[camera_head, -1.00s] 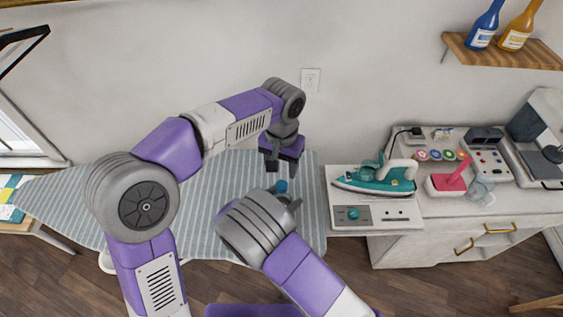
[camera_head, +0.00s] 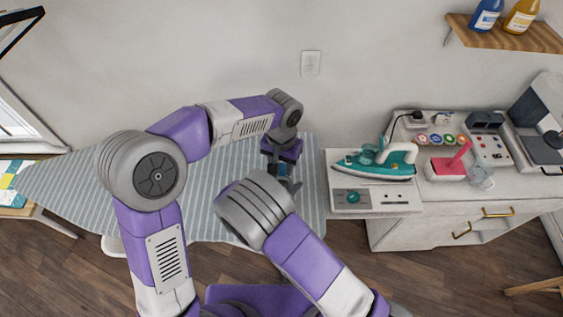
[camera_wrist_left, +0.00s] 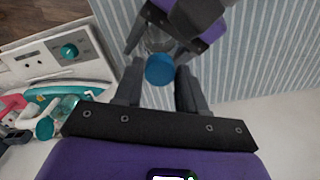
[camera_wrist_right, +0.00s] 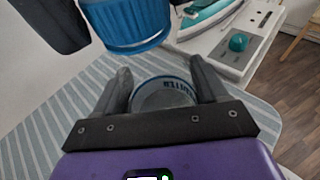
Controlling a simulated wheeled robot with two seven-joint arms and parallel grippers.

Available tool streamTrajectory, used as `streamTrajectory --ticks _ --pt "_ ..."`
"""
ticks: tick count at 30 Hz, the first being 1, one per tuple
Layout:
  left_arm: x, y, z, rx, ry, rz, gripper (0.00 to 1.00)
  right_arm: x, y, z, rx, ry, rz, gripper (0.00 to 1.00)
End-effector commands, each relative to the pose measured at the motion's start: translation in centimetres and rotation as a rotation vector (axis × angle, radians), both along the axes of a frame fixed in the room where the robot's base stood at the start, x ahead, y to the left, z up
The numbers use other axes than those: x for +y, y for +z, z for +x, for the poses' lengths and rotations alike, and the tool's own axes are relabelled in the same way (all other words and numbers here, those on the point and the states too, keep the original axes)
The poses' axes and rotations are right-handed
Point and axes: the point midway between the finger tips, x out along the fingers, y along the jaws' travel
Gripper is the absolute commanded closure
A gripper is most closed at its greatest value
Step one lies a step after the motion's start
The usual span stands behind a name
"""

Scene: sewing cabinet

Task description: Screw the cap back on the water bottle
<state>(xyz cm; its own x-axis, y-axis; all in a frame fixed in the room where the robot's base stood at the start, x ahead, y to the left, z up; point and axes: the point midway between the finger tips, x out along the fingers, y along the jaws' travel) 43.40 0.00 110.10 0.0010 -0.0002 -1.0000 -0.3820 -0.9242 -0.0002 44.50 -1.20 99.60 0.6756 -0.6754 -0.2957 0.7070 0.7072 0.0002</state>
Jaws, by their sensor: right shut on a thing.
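A blue cap (camera_wrist_left: 160,68) is between the fingertips of my left gripper (camera_wrist_left: 159,80), which is open around it with narrow gaps at the sides. The ribbed cap also shows large at the top of the right wrist view (camera_wrist_right: 130,24). The clear bottle (camera_wrist_right: 162,98), with partly readable lettering, is between the fingers of my right gripper (camera_wrist_right: 162,80), which is shut on it. The cap is above the bottle; I cannot tell whether it is seated on the neck. In the head view my right wrist hides most of the bottle.
The striped ironing board (camera_head: 210,180) lies under both grippers. To the right, a teal iron (camera_head: 375,163) stands on a white panel (camera_head: 405,205) beside the white cabinet (camera_head: 395,230). A pink-red item (camera_head: 445,167) and a clear cup (camera_head: 481,177) are further right.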

Motion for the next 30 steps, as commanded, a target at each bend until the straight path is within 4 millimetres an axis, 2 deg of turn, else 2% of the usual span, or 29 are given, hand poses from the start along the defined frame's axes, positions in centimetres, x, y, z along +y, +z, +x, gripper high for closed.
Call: streamTrajectory --ticks 1,7,14,15,19,20,30 --pt "0.0 0.02 0.01 0.0 0.0 0.0 0.68 0.0 0.07 0.03 -0.001 0.0 0.0 1.0" --pt "0.0 0.04 0.01 0.0 0.0 0.0 0.99 -0.01 0.06 0.02 -0.001 0.0 0.0 1.0" --pt "0.01 0.04 0.01 0.0 -0.004 0.0 1.0 -0.01 0.06 0.02 -0.001 0.0 0.0 1.0" --pt "0.01 0.05 0.01 0.0 -0.004 0.0 0.6 -0.01 0.06 0.02 -0.001 0.0 0.0 1.0" --pt "0.01 0.05 0.01 0.0 -0.004 0.0 0.41 -0.01 0.06 0.02 -0.001 0.0 0.0 1.0" --pt "0.01 0.05 0.01 0.0 -0.004 0.0 0.37 -0.01 0.06 0.02 -0.001 0.0 0.0 1.0" --pt "-0.02 0.42 0.04 -0.002 -0.004 -0.001 0.37 0.0 0.06 0.03 -0.001 0.0 0.0 1.0"
